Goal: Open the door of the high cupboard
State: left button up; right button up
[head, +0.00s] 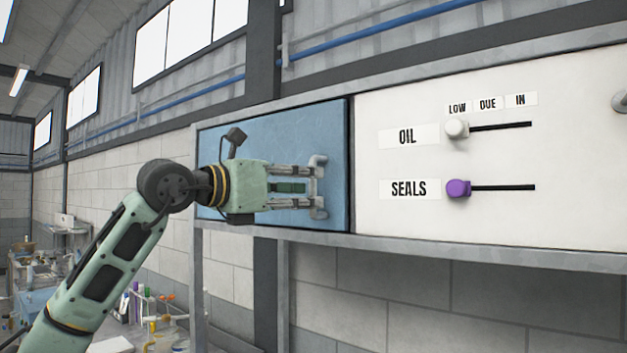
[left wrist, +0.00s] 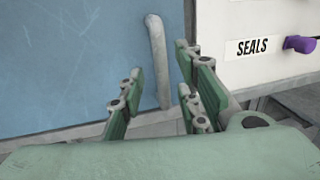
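The high cupboard's blue door (head: 300,130) looks shut, flush in its grey frame. It also fills the left of the left wrist view (left wrist: 70,60). Its grey upright bar handle (head: 318,162) is near the door's right edge; it also shows in the left wrist view (left wrist: 156,50). My left gripper (head: 308,187) is open, its fingers pointing at the handle with their tips close to it. In the left wrist view, the handle lies ahead, in the gap between the fingers. I cannot tell whether they touch it. My right gripper is not in view.
A white panel (head: 420,215) right of the door carries OIL and SEALS sliders, with a white knob (head: 457,128) and a purple knob (head: 459,189). A grey rail runs below. A cluttered bench stands at lower left.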

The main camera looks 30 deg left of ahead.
pick_arm(q)
jog(key=p+x, duration=0.1)
jog(key=x, duration=0.1)
jog(key=shift+w+d+r, duration=0.1)
jog(key=shift+w+d, duration=0.05)
jog(key=shift+w, duration=0.3)
jog(key=c, duration=0.6)
grip_shut()
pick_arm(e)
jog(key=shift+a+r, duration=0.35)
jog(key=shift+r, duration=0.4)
